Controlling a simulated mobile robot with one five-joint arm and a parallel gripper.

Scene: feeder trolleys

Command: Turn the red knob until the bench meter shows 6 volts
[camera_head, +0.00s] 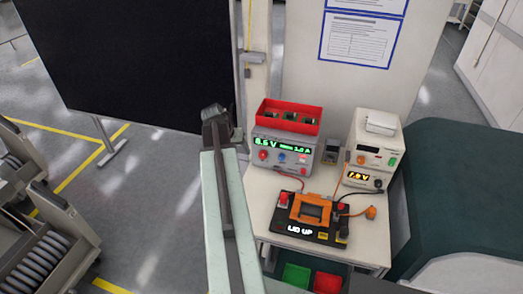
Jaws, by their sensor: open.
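My gripper (215,116) is the dark end of my raised arm, left of the power supply and apart from the red knob. Its fingers are too small to make out. It holds nothing visible.
A black fixture (296,232) marked LID UP, with an orange frame and cables, lies on the bench front. A red tray (290,116) sits on the power supply. A small dark device (331,150) stands between the instruments. A dark panel (140,60) is behind my arm.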

